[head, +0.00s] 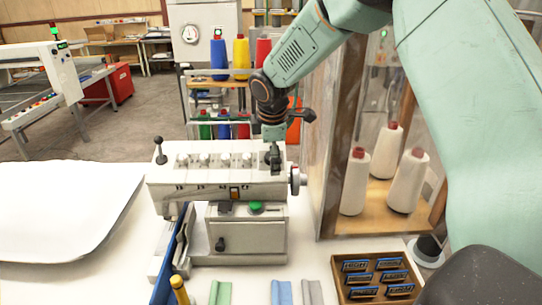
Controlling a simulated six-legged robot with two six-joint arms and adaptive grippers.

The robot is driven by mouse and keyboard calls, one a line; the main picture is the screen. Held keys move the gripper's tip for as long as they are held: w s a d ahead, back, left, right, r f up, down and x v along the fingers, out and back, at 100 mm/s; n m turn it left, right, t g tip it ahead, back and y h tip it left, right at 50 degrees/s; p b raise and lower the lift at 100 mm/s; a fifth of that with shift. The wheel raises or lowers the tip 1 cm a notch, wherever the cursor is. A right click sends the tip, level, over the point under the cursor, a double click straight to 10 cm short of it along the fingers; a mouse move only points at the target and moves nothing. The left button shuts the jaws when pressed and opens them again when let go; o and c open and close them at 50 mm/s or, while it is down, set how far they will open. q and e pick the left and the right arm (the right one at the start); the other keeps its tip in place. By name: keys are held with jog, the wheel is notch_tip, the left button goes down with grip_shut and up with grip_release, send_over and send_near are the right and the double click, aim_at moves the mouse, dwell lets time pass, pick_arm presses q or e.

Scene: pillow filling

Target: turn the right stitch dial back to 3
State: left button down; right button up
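The white sewing machine head (215,186) stands in the middle of the head view, with a row of several small white stitch dials along its top. The rightmost dial in clear sight (246,160) stands just left of my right gripper. My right gripper (272,163) points down at the right end of the row, its dark fingers close together at the machine's top. Any dial under the fingers is hidden by them, and I cannot tell whether they touch or hold it. Numbers on the dials are too small to read. My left gripper is out of view.
A handwheel (297,180) sticks out at the machine's right end, near my gripper. A black-knobbed lever (159,150) stands at its left end. A cabinet with white thread cones (406,182) stands right. A wooden tray (342,289) of labels and a white pillow (60,210) lie on the table.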

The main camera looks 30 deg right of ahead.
jog(key=shift+v, duration=1.4)
jog(key=shift+s+a+r, duration=0.15)
jog(key=shift+s+r, duration=0.05)
jog(key=shift+r, duration=0.15)
jog(key=x, duration=0.4)
jog(key=shift+f, duration=0.25)
jog(key=shift+w+f, duration=0.15)
jog(key=shift+w, duration=0.05)
jog(key=shift+s+r, duration=0.2)
